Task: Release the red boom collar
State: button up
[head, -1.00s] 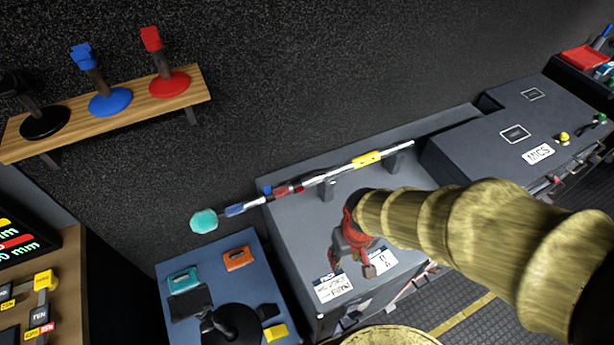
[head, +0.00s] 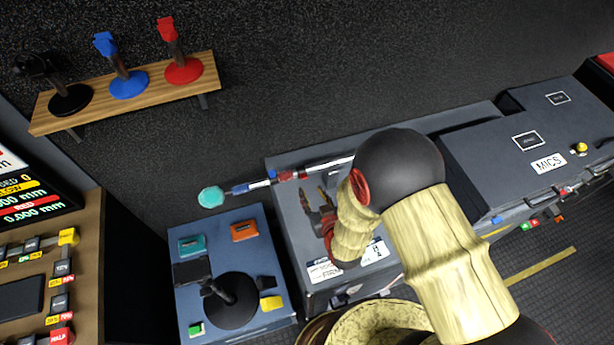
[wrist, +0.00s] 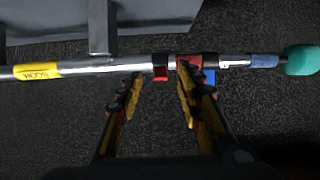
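The boom pole (wrist: 110,65) is a silver rod with a yellow label. It runs across the wrist view to a blue section and a teal tip (wrist: 300,60). The red boom collar (wrist: 190,62) is on the pole, with a smaller red piece (wrist: 160,73) to its left and a blue tab below it. In the head view the collar (head: 286,175) shows left of my arm, which hides much of the pole. My gripper (wrist: 160,85) is open and empty, its fingertips close to the pole on either side of the smaller red piece; contact is unclear. It also shows in the head view (head: 315,198).
A grey case (head: 295,225) lies below the pole. A blue panel (head: 262,232) with a black joystick (head: 232,300) stands to the left. A wooden shelf (head: 140,97) holds black, blue and red stands. A MICS case (head: 560,130) is at right.

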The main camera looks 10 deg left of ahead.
aim_at(305, 177)
jog(key=w+a, duration=0.1)
jog(key=w, duration=0.1)
jog(key=w+a+f, duration=0.1)
jog(key=w, duration=0.1)
jog(key=w+a, duration=0.1)
jog(key=w, duration=0.2)
jog(key=shift+a+f, duration=0.2)
jog(key=shift+a, duration=0.05)
jog(key=shift+t, duration=0.3)
jog(key=shift+c, duration=0.7)
jog(key=c, duration=0.7)
grip_shut()
